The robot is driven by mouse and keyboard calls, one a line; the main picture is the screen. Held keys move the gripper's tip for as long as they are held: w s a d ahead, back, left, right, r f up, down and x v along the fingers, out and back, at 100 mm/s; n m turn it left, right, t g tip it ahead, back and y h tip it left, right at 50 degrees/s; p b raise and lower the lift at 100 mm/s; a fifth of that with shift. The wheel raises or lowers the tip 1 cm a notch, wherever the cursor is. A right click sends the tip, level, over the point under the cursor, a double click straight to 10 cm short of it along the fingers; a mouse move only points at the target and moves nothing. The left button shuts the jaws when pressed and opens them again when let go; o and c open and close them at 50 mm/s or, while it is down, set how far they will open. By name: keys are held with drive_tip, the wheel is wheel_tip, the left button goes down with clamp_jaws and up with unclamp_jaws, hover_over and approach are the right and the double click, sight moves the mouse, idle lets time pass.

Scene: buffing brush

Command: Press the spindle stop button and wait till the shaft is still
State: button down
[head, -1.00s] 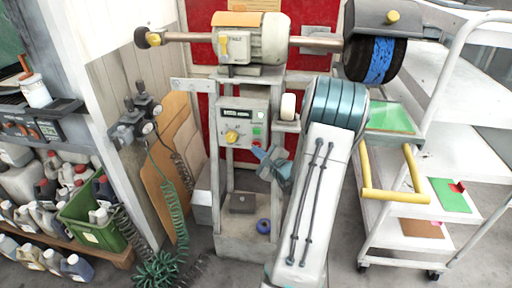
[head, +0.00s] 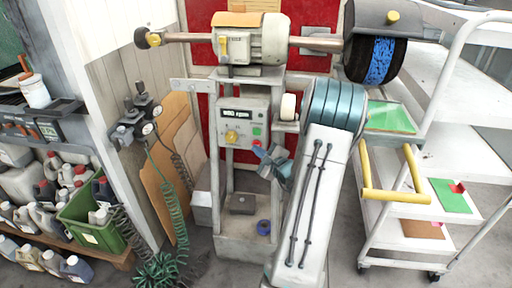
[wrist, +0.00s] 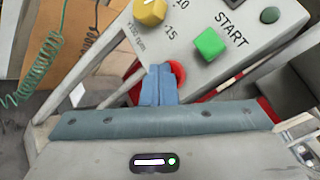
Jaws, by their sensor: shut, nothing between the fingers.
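The control box (head: 229,148) sits on the machine's stand under the motor. It carries a lit rpm display (head: 240,115), a yellow dial (head: 232,137), a green START button (head: 257,130) and a red button (head: 256,143) below it. My gripper (head: 262,155) is shut and empty, its blue fingertips at the red button. In the wrist view, the fingers (wrist: 159,84) partly cover the red button (wrist: 179,72); I cannot tell whether they press it. START (wrist: 210,42) is clear above right. The shaft (head: 315,42) leads to the black brush wheel (head: 356,62) with a blue patch.
A white cart (head: 410,222) with a yellow handle stands close on the right. A green coiled hose (head: 165,210) hangs at the left, beside a shelf with a green crate (head: 75,226) and several bottles. Bare floor lies in front of the stand.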

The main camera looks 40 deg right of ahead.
drive_tip(key=shift+s+a, duration=0.1)
drive_tip(key=shift+s+a+b, duration=0.4)
drive_tip(key=shift+s+a, duration=0.05)
drive_tip(key=shift+a, duration=0.1)
drive_tip(key=s+a+b, duration=0.1)
drive_tip(key=s+a, duration=0.2)
drive_tip(key=shift+s+a+b, duration=0.1)
drive_tip(key=shift+a+b, duration=0.25)
drive_tip(key=shift+a, duration=0.05)
idle(0.3)
idle(0.4)
